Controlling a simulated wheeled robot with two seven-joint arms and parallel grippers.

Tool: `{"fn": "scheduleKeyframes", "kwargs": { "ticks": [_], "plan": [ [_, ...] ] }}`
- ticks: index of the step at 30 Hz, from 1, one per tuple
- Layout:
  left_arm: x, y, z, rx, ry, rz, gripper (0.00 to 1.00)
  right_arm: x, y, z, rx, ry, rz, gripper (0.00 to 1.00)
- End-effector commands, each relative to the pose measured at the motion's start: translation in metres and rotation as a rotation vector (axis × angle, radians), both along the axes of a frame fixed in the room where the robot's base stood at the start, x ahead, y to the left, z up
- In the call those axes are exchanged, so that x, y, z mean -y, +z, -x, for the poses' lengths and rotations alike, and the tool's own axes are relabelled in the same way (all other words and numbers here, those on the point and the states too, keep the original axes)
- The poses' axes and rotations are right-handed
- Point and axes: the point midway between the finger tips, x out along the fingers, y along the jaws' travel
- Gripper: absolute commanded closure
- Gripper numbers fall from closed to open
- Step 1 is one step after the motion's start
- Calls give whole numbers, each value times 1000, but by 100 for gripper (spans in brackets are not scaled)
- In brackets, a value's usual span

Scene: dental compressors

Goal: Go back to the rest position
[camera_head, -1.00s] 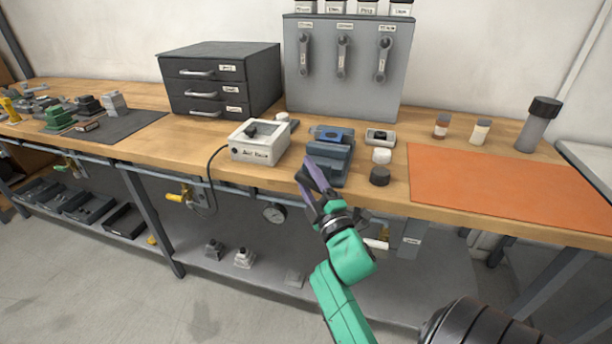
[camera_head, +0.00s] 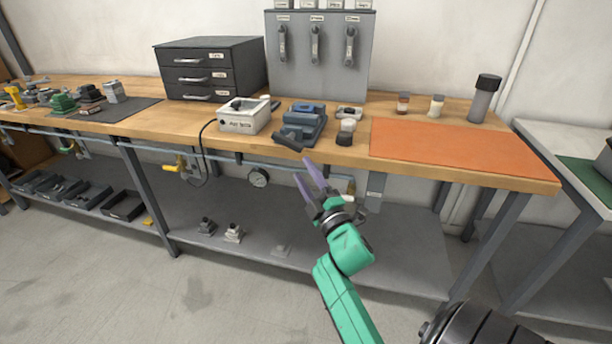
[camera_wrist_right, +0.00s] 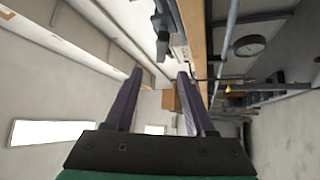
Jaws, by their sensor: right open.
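My right gripper (camera_head: 314,178) is open and empty, with two purple fingers on a green arm. In the head view it is in front of the workbench (camera_head: 340,155), overlapping the space just below its front edge. In the right wrist view its fingers (camera_wrist_right: 160,105) stand apart with nothing between them, and the bench edge runs past on the right. My left gripper is not in view.
A white box (camera_head: 239,117) with a cable, a dark drawer unit (camera_head: 205,70) and an orange mat (camera_head: 450,147) are on the bench. A gauge (camera_head: 258,177) hangs under it; it also shows in the right wrist view (camera_wrist_right: 249,45). The floor in front is free.

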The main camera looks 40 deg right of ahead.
Motion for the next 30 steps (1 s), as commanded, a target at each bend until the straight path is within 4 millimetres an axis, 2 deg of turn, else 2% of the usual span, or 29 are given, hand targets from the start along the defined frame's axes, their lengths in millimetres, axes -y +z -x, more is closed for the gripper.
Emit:
{"fn": "scheduleKeyframes", "kwargs": {
  "ticks": [3, 6, 13, 14, 16, 17, 20, 21, 23, 24, 26, 27, 29, 30],
  "plan": [
    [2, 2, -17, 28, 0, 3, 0, 0, 0, 0, 0, 0, 0, 45],
    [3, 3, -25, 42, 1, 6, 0, 0, 0, 0, 0, 0, 0, 45],
    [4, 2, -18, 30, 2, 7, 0, 0, -1, 0, -3, 1, -3, 45],
    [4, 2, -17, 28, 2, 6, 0, 0, -4, -1, -8, 3, -8, 45],
    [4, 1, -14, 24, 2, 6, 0, -2, -23, -6, -43, 15, -46, 45],
    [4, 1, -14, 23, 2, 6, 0, -3, -38, -10, -70, 22, -74, 45],
    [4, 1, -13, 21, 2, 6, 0, -12, -113, -21, -206, 54, -216, 45],
    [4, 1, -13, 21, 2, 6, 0, -18, -151, -22, -276, 66, -286, 45],
    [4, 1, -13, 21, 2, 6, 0, -29, -208, -18, -382, 73, -390, 45],
    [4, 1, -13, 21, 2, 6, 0, -36, -245, -12, -453, 73, -457, 45],
    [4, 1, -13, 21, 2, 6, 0, -47, -300, 3, -559, 65, -552, 45],
    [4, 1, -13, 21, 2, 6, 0, -55, -335, 17, -631, 51, -614, 45],
    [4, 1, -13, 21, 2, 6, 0, -66, -385, 42, -738, 26, -702, 45],
    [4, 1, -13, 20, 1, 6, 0, -73, -417, 63, -810, 1, -757, 45]
  ]
}}
